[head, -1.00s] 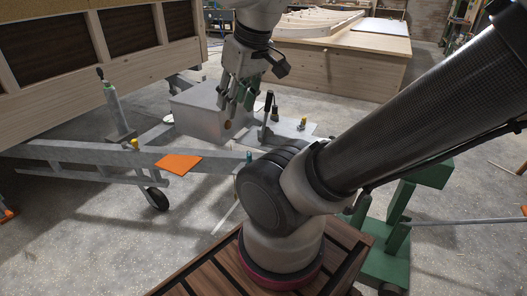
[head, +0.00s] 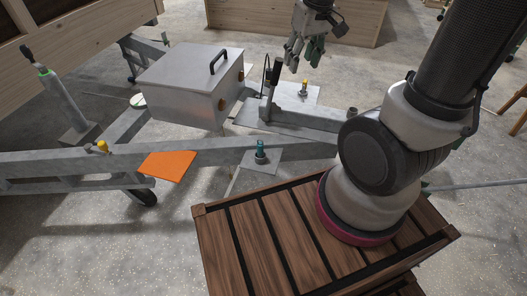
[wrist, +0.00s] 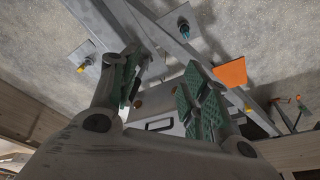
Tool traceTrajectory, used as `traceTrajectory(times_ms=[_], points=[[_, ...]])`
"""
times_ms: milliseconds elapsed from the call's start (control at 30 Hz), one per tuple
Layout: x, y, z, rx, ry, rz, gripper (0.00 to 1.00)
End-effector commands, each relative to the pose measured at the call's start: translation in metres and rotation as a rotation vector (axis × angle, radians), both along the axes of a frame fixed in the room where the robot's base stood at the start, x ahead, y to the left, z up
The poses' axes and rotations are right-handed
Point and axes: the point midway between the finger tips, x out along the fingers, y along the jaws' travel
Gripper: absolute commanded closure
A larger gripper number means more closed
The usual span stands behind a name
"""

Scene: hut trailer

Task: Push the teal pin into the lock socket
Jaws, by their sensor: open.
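The teal pin (head: 260,149) stands upright on a small metal plate (head: 272,160) beside the trailer's grey frame, near the wooden crate my arm is mounted on. It also shows near the top of the wrist view (wrist: 184,28). I cannot make out the lock socket or how deep the pin sits. My gripper (head: 303,48) hangs at the top of the head view, well behind the pin and apart from it. In the wrist view my gripper (wrist: 160,96) has its green-padded fingers spread, with nothing held between them.
A metal box with a black handle (head: 190,88) stands on the frame. A yellow-topped pin (head: 303,88) stands on another plate, and another yellow piece (head: 103,147) is on the frame. An orange sheet (head: 168,166) lies left of the teal pin. An upright lever (head: 272,78) stands near my gripper.

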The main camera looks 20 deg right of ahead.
Motion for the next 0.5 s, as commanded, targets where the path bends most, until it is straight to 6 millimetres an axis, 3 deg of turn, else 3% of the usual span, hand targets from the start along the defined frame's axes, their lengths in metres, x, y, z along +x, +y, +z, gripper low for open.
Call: traceTrajectory(times_ms=[100, 200, 400, 500], points=[[0.031, 0.026, -0.059, -0.011, 0.065, 0.048, 0.54], [0.049, 0.048, -0.111, -0.021, 0.107, 0.085, 0.54], [0.058, 0.082, -0.212, -0.041, 0.177, 0.148, 0.54], [0.055, 0.092, -0.248, -0.049, 0.198, 0.169, 0.54]])
